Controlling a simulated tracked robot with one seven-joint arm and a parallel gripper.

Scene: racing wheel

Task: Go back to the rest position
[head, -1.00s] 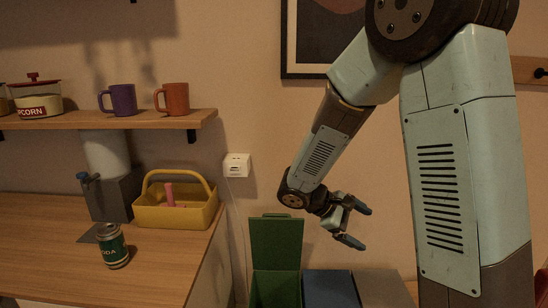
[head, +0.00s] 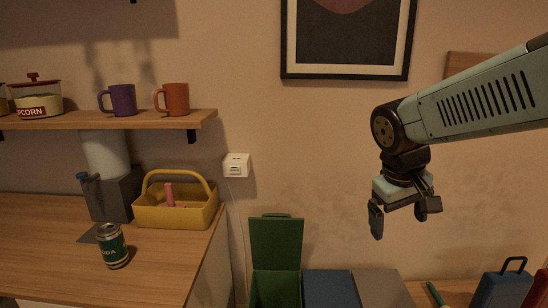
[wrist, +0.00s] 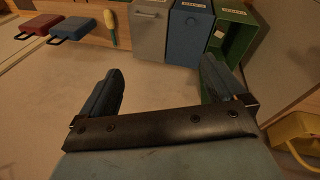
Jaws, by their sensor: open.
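My gripper (head: 405,212) hangs in the air on the right side of the head view, pointing down, in front of the wall. It is open and empty. My arm reaches in from the right edge of the head view.
A green bin (head: 276,243) with its lid up, a blue bin (head: 331,290) and a grey bin (wrist: 149,32) stand below. A counter holds a soda can (head: 112,246) and a yellow caddy (head: 176,216). Blue (head: 502,288) and red (wrist: 35,25) cases lie on a bench.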

